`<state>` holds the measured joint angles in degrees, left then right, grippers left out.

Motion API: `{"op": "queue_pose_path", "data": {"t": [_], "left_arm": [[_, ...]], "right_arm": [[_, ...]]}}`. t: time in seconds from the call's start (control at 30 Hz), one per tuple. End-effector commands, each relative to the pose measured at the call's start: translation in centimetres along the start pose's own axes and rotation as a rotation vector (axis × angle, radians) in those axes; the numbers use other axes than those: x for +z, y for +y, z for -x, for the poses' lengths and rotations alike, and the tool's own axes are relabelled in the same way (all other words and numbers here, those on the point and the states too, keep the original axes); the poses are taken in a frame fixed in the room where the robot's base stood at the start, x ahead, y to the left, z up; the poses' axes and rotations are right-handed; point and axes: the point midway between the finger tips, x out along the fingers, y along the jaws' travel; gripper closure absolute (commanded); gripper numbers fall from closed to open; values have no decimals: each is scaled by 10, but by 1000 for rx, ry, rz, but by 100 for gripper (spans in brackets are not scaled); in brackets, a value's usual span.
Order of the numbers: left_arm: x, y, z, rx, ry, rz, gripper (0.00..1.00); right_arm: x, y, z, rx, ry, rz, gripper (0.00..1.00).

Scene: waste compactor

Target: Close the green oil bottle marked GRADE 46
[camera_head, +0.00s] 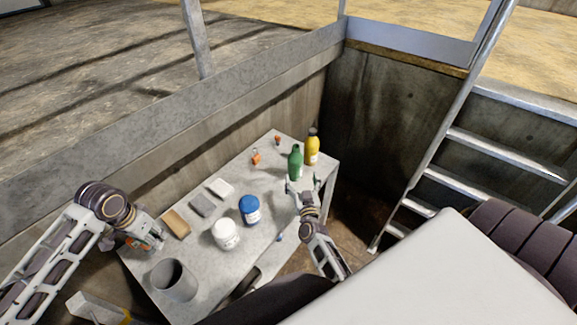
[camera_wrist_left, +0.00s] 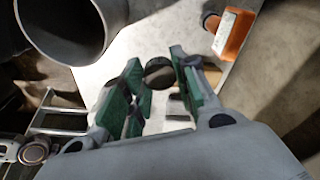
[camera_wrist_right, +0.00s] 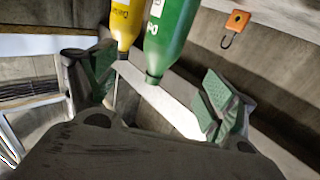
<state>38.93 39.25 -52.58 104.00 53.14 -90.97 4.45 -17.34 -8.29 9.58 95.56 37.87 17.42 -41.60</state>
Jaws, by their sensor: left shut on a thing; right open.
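The green bottle (camera_head: 295,160) stands upright at the far right of the table, and its label is not readable in the head view. No dark cap shows on its top. It also shows in the right wrist view (camera_wrist_right: 175,35), beyond my fingers. My right gripper (camera_wrist_right: 155,82) is open, with its fingers apart on either side of the line to the bottle neck, not closed on it. In the head view it is just in front of the bottle. My left gripper (camera_head: 150,238) is over the table's left edge, shut on a small dark round cap (camera_wrist_left: 159,72).
A yellow bottle (camera_head: 312,150) with a dark cap stands beside the green one. A blue jar (camera_head: 250,211), a white jar (camera_head: 225,236), a grey cup (camera_head: 173,280) and several blocks share the table (camera_head: 262,262). An orange bottle (camera_wrist_left: 232,35) is near my left gripper.

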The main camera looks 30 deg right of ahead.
Motion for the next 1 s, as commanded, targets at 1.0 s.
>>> {"op": "queue_pose_path", "data": {"t": [1.0], "left_arm": [[3, 0, -28, 0, 0, 0, 80]], "right_arm": [[2, -1, -60, 0, 1, -1, 16]]}}
